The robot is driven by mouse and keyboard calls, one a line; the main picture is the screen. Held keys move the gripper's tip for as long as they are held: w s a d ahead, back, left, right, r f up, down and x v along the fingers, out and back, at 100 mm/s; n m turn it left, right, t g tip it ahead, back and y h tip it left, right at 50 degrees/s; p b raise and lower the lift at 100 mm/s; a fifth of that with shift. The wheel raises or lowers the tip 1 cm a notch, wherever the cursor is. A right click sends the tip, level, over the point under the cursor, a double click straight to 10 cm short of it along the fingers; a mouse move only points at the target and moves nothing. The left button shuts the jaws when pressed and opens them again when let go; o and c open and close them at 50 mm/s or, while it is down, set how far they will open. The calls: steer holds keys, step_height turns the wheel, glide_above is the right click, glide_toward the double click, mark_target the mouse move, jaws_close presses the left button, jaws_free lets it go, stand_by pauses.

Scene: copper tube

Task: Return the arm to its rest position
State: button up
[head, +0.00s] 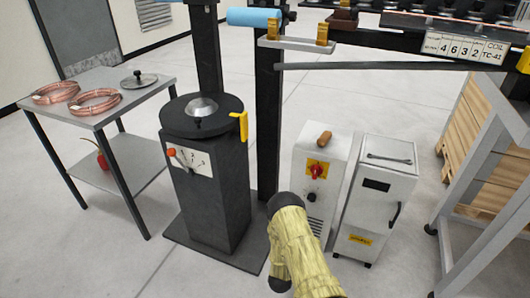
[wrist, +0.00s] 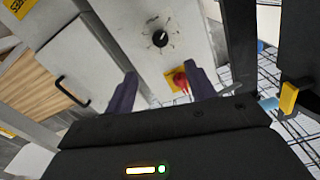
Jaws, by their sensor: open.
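My gripper (wrist: 165,82) shows in the wrist view with its two dark fingers spread apart and nothing between them. Behind the gap is the white control cabinet (wrist: 185,30), with a black dial (wrist: 160,38) and a red switch (wrist: 181,80) on a yellow plate. I cannot tell how far the fingers are from it. In the head view my arm, in a yellowish sleeve, rises from the bottom middle in front of the cabinets; I cannot make out the fingers there.
In the head view a dark pedestal (head: 208,190) stands left of my arm. The control cabinet (head: 303,225) and a second white cabinet (head: 375,205) stand right. A side table (head: 100,119) holds copper coils (head: 95,103). A rack (head: 490,170) is far right. Floor is clear at lower left.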

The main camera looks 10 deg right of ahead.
steer(key=shift+r, duration=0.1)
steer(key=w+a+r+n+g+y, duration=0.2)
steer(key=a+r+g+y, duration=0.15)
steer(key=r, duration=0.45)
steer(key=w+a+r+n+g+y, duration=0.15)
steer(key=a+r+y, duration=0.25)
steer(key=r, duration=0.5)
steer(key=s+a+r+n+g+y, duration=0.1)
steer(key=s+r+n+g, duration=0.1)
steer(key=s+r, duration=0.5)
steer(key=s+a+r+n+g+y+p, duration=0.1)
steer(key=s+r+n+g, duration=0.15)
steer(key=s, duration=0.85)
steer(key=s+a+r+n+g+y, duration=0.1)
steer(key=s+r+n+g, duration=0.15)
steer(key=s+r, duration=0.45)
steer(key=w+p+v, duration=0.2)
steer(key=p+v, duration=1.2)
steer(key=p, duration=0.1)
steer(key=w+a+r+p+v, duration=0.1)
steer(key=w+p+v, duration=0.2)
steer(key=p+v, duration=1.1)
steer(key=shift+w+a+r+m+p, duration=0.3)
steer(key=shift+r+m+p, duration=0.15)
steer(key=shift+p, duration=0.4)
steer(key=shift+f+h, duration=0.1)
steer(key=shift+h, duration=0.15)
